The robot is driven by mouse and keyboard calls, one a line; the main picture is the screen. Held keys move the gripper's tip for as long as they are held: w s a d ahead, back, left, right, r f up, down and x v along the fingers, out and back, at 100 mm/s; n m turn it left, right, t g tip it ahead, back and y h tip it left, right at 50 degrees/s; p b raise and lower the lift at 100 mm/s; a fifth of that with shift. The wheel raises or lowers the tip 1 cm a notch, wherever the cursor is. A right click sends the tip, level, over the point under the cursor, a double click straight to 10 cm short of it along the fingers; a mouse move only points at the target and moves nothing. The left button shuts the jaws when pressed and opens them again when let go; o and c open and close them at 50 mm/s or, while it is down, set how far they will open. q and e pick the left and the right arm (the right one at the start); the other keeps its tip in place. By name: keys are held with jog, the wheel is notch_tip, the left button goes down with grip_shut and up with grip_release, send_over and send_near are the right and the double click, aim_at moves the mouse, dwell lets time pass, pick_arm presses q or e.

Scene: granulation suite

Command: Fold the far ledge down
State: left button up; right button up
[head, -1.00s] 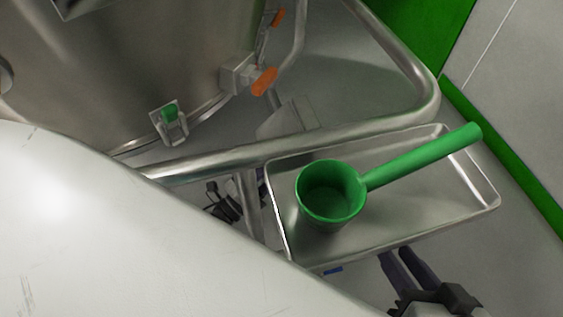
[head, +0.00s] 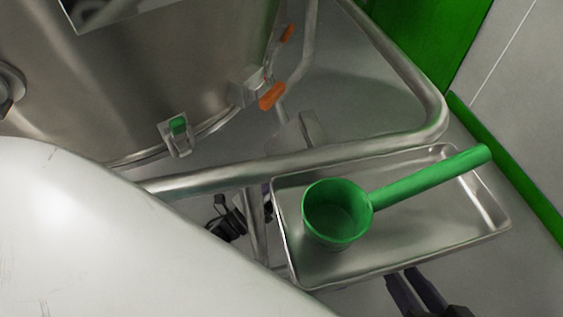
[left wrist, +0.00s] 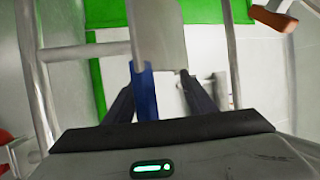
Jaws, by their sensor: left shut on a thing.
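A steel tray-like ledge (head: 405,238) with a raised rim sits level beside the steel rail. A green scoop (head: 336,214) lies on it, its handle over the far right corner. My left gripper (left wrist: 160,80) is shut on a blue piece (left wrist: 145,92) at the end of a grey strut, which lies against its left finger. In the head view the left gripper is mostly hidden below the rail and behind the white shape. My right gripper (head: 412,287) shows only dark fingers below the ledge's front edge; its opening is unclear.
A steel vessel (head: 140,90) with a green latch (head: 179,125) and orange handles (head: 272,96) stands at upper left. A bent steel rail (head: 300,161) runs along the ledge's back. A large white rounded shape (head: 90,235) blocks the lower left. A green-and-grey wall (head: 520,70) stands at right.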

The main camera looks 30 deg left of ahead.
pick_arm(q)
jog(key=shift+s+a+f, duration=0.25)
jog(key=shift+s+f, duration=0.75)
jog(key=shift+s, duration=0.05)
jog(key=shift+s+a+f, duration=0.2)
jog(key=shift+s+f, duration=0.8)
jog(key=s+a+f, duration=0.1)
jog(key=s+f, duration=0.3)
jog(key=shift+s, duration=0.2)
jog(key=s+a, duration=0.5)
jog(key=s, duration=0.9)
jog(key=shift+a+f, duration=0.15)
jog(key=shift+f, duration=0.25)
